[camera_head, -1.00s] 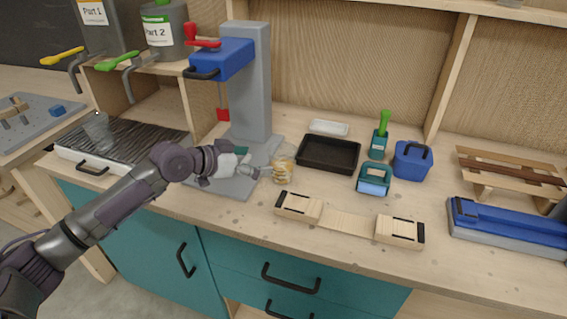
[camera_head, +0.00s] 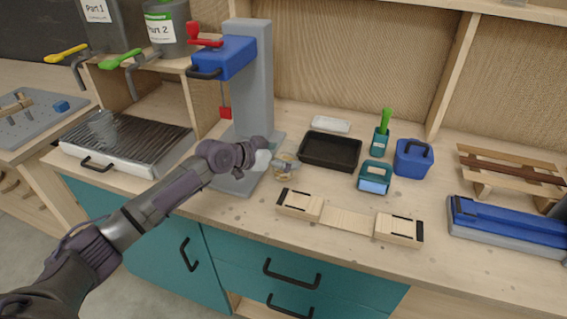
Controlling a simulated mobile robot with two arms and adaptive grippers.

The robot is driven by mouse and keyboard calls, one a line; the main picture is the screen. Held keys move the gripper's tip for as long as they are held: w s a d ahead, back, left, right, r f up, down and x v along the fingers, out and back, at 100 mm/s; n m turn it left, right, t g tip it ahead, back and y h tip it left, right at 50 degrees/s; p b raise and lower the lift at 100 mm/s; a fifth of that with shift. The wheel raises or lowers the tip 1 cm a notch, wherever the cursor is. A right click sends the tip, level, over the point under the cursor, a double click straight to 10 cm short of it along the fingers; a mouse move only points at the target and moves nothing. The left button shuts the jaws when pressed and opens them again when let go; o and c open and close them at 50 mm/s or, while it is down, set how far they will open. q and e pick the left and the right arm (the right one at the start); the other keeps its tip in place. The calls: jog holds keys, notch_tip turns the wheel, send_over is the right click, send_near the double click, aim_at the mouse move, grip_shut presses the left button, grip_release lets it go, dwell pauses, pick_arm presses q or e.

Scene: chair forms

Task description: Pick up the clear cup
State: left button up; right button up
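My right gripper is not in view.
A blue-headed grey stand (camera_head: 252,85) rises behind my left arm. Wooden blocks (camera_head: 300,204) with a strip lie in front. A blue bin (camera_head: 412,160) stands farther right.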

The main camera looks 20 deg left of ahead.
pick_arm(q)
jog(key=c, duration=0.8)
jog(key=shift+c, duration=0.2)
